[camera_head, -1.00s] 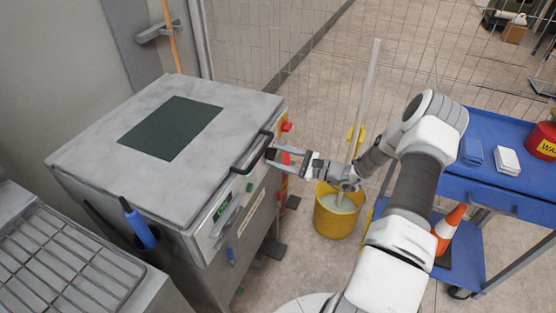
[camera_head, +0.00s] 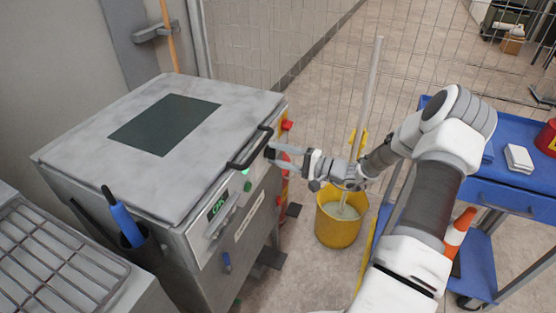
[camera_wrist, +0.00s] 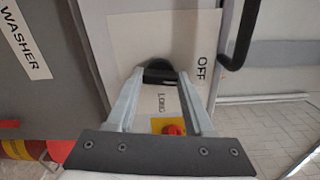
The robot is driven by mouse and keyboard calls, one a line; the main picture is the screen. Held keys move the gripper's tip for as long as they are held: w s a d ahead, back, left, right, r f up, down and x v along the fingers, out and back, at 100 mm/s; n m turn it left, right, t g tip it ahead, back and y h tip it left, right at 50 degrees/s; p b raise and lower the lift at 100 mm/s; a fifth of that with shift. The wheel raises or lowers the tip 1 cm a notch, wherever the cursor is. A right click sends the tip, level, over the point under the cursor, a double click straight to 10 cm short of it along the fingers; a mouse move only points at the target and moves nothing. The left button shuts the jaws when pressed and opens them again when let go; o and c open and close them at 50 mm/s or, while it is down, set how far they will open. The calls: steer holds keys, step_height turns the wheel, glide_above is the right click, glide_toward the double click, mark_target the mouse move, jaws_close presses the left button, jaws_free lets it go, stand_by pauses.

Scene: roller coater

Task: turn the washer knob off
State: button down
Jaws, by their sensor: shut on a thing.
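The washer (camera_head: 190,215) is the grey metal machine with a dark panel on its lid. A black knob (camera_wrist: 158,72) shows in the wrist view on a pale plate marked "OFF" (camera_wrist: 201,68) at the right and "LONG" (camera_wrist: 161,102) below. My gripper (camera_wrist: 159,79) is shut on the knob, with a finger on each side of it. In the head view my gripper (camera_head: 275,157) reaches the washer's front right side, just below the black lid handle (camera_head: 251,148). The fingers hide part of the knob, and I cannot tell which label it points to.
A red button on yellow (camera_wrist: 172,130) sits below the knob. A yellow bucket (camera_head: 338,226) with a mop stands under my forearm. A blue cart (camera_head: 500,187) and an orange cone (camera_head: 462,222) are at the right. A blue-handled tool (camera_head: 127,222) stands at the washer's left corner.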

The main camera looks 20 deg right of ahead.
steer(key=shift+f+n+b, duration=0.1)
steer(key=shift+n+b, duration=0.4)
steer(key=shift+n, duration=0.3)
steer(key=shift+c, duration=1.4)
jaws_free()
steer(key=p+v, duration=0.2)
steer(key=v, duration=1.5)
steer(key=shift+s+d, duration=0.2)
